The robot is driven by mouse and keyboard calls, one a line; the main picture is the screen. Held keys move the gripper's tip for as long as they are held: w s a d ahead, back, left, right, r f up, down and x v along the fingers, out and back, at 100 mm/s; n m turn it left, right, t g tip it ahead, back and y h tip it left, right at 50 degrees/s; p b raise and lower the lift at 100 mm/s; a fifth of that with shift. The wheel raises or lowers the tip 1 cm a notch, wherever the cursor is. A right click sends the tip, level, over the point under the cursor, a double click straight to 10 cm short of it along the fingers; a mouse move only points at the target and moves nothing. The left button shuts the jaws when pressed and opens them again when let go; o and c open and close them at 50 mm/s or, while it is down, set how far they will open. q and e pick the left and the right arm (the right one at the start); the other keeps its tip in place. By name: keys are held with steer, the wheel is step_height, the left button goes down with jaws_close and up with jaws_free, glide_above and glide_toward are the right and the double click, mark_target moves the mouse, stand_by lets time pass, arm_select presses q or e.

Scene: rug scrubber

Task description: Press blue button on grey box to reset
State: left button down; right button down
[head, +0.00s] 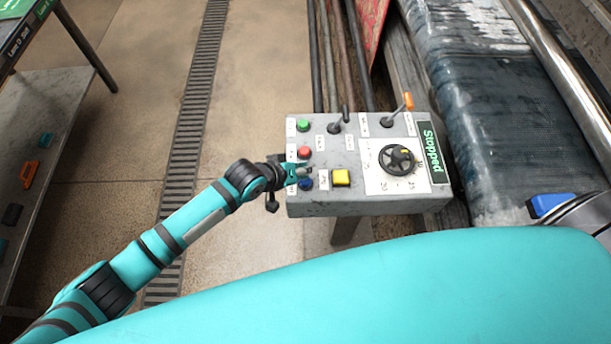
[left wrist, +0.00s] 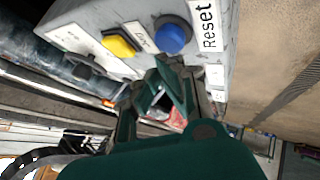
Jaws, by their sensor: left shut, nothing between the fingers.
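The grey box (head: 340,205) stands in the middle of the head view, with a green "Stopped" display at its right end. The blue button (head: 305,184) sits at the box's lower left corner, beside the yellow button (head: 341,177). In the left wrist view the blue button (left wrist: 172,36) shows large, next to a "Reset" label (left wrist: 208,25). My left gripper (head: 300,172) is shut and empty over the box's left edge, close to the blue button. In the left wrist view its fingertips (left wrist: 168,68) point at the button. I cannot tell whether they touch it. My right gripper is not in view.
Green (head: 303,125) and red (head: 304,152) buttons, two levers and a black dial (head: 396,159) share the panel. A wet roller machine (head: 470,100) stands at right. A shelf with small tools (head: 40,150) is at left. Open floor lies between shelf and box.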

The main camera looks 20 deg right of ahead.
arm_select(q)
steer(key=shift+r, duration=0.1)
step_height(320, 180, up, 5)
steer(key=p, duration=0.5)
stand_by(1.0)
